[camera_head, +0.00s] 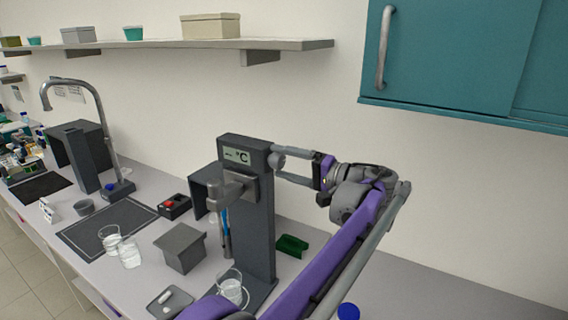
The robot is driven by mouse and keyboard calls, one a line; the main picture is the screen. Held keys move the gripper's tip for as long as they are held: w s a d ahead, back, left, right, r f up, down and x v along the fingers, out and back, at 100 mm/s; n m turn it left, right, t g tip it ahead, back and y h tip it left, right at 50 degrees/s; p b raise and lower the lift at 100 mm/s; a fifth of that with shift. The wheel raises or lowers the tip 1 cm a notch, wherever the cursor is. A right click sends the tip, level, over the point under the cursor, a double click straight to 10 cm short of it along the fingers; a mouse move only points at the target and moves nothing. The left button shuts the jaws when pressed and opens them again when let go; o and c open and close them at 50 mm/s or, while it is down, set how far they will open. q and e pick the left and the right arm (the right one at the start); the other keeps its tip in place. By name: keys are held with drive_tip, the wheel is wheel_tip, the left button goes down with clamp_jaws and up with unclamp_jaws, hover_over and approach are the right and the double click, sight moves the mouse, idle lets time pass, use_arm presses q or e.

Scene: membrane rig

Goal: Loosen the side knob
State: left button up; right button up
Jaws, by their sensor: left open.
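The rig is a dark grey upright column (262,240) with a °C display (237,156) near its top. The side knob (277,161) is a small grey round piece on the column's right side, near the top. My left gripper (274,162) comes at it from the right, with its fingers pointing left. Its jaws are open, one finger above the knob and one below, with the knob between the fingertips. I cannot tell whether either finger touches it. A grey clamp head (230,190) sticks out from the column's left side. My right gripper is not in view.
A grey box (181,248), a green tray (292,246) and two glasses stand nearby. A teal cabinet (450,60) hangs at upper right.

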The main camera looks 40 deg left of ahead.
use_arm(q)
drive_tip(key=w+d, duration=0.1)
drive_tip(key=d, duration=0.9)
drive_tip(key=shift+d+b, duration=0.35)
drive_tip(key=shift+b, duration=0.05)
drive_tip(key=shift+w, duration=0.1)
drive_tip(key=s+a+f+m+t+h, duration=0.1)
drive_tip(key=s+f+m+t+h, duration=0.1)
drive_tip(key=s+f+h, duration=0.55)
drive_tip(key=s+f+m+t+h, duration=0.2)
drive_tip(key=s+f, duration=0.2)
drive_tip(key=f, duration=0.7)
drive_tip(key=s+d+f+t+h, duration=0.2)
drive_tip(key=s+d+f+h, duration=0.2)
drive_tip(key=f, duration=0.4)
drive_tip(key=s+d+f+t+h, duration=0.2)
drive_tip(key=s+d+f+h, duration=0.2)
drive_tip(key=s+d+f, duration=0.2)
wheel_tip(320, 180, down, 2)
drive_tip(key=shift+s+d+f, duration=0.15)
drive_tip(key=shift+s+d, duration=0.15)
drive_tip(key=shift+d, duration=0.55)
